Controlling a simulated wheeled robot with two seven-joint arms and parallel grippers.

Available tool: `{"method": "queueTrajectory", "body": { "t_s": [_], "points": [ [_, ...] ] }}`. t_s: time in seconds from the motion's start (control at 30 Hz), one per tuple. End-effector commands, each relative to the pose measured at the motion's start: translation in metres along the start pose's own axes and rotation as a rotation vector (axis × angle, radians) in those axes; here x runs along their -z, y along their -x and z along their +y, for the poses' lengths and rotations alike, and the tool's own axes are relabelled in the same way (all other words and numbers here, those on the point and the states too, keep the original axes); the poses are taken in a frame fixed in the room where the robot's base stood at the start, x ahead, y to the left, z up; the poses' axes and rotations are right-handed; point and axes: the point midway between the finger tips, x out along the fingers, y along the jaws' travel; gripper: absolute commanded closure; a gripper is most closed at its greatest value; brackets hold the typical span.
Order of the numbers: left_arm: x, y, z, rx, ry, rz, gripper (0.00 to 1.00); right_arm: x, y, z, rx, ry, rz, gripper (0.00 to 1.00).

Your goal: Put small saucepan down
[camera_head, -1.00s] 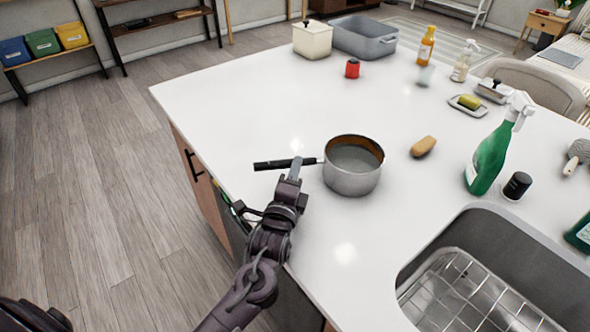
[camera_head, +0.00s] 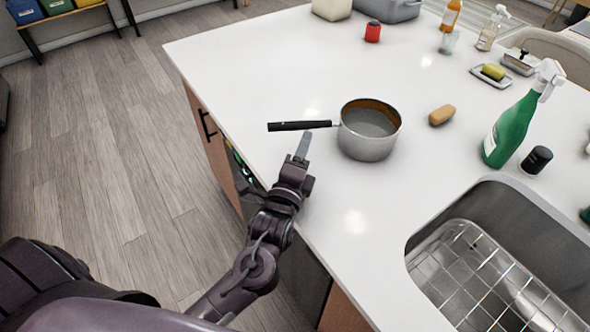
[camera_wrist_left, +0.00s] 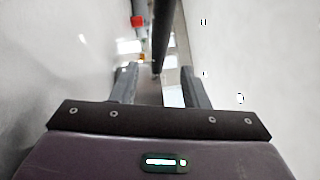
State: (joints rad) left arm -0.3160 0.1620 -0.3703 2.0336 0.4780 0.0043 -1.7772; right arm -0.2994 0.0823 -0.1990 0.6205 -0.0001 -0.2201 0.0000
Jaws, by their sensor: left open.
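The small saucepan (camera_head: 366,146) stands upright on the white island countertop (camera_head: 262,68). It is grey metal with a brownish inner wall and a black handle (camera_head: 300,126) pointing left. My left gripper (camera_head: 303,147) is just in front of the handle, apart from the pan body. In the left wrist view, its two fingers (camera_wrist_left: 157,85) are spread, and the dark handle (camera_wrist_left: 163,35) shows beyond and between them. The gripper is open and holds nothing. My right gripper is in neither view.
A tan sponge-like item (camera_head: 441,115), a green spray bottle (camera_head: 515,128) and a black-capped container (camera_head: 535,160) stand right of the pan. The sink (camera_head: 432,236) with a wire rack is at front right. A red jar (camera_head: 373,31) is behind. The counter's left part is clear.

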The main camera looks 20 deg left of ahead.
Motion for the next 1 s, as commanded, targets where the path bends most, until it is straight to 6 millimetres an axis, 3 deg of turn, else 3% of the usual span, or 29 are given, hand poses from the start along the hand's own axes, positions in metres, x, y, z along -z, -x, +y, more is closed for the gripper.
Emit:
{"method": "queueTrajectory", "body": {
  "t_s": [0.2,0.4,1.0],
  "points": [
    [0.000,0.045,0.002,-0.002,0.000,0.000,0.59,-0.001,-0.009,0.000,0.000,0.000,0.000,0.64],
    [0.000,0.065,0.000,0.000,0.001,-0.001,0.59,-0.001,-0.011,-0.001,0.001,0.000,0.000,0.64],
    [0.000,0.067,-0.001,0.001,0.001,-0.002,0.59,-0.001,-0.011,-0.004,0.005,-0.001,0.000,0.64]
  ]
}}
